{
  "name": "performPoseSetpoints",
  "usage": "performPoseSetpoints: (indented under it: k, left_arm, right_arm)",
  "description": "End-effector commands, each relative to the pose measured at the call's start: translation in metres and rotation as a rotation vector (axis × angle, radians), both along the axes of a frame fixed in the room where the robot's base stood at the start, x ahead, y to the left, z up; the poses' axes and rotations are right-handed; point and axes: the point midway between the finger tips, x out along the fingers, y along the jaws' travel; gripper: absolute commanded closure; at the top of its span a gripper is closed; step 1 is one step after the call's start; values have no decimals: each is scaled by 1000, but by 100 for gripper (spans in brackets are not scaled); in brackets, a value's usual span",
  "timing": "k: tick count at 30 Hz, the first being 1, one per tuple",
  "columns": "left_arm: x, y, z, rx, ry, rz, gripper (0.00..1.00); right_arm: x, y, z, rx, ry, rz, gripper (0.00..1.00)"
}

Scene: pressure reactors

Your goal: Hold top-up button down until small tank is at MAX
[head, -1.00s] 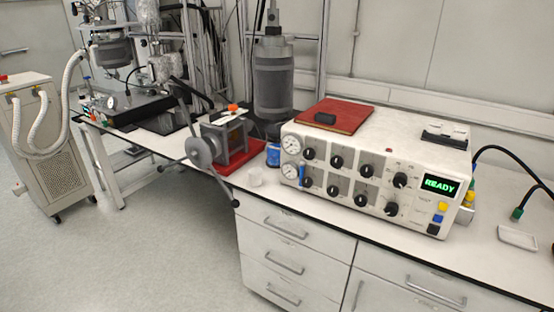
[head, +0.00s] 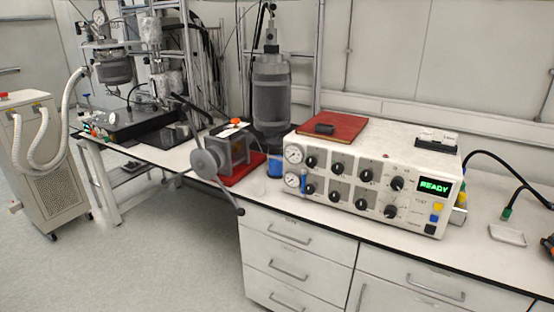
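A white control unit (head: 372,208) stands on the bench at right, with a green READY display (head: 434,187). Below the display are a yellow button (head: 438,207), a blue button (head: 434,218) and a dark button (head: 430,229). Their labels are too small to read, so I cannot tell which is the top-up button. A slim blue upright tube (head: 304,184) is at the unit's left front, by two round gauges (head: 293,153). A blue-sided container (head: 274,168) stands left of the unit. I cannot tell which is the small tank, nor see a MAX mark. Neither gripper is in view.
A lever device (head: 226,152) stands on a red mat (head: 246,168), its long handle reaching past the bench edge. A large grey cylinder (head: 271,95) stands behind. A white tray (head: 507,235) and black cables lie at right. The floor (head: 160,250) in front is clear.

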Motion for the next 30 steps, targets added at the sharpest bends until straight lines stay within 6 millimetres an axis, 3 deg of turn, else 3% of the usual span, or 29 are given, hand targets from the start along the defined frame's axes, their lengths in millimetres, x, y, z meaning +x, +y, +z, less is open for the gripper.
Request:
performPoseSetpoints:
  k: [4, 9, 10, 30]
  left_arm:
    - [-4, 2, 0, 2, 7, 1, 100]
    - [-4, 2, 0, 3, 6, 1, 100]
    - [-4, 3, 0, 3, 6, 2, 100]
    - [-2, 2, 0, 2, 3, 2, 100]
  right_arm:
    - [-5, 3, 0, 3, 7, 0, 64]
    - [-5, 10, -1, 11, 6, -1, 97]
    - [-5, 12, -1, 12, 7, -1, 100]
    - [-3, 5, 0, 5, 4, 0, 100]
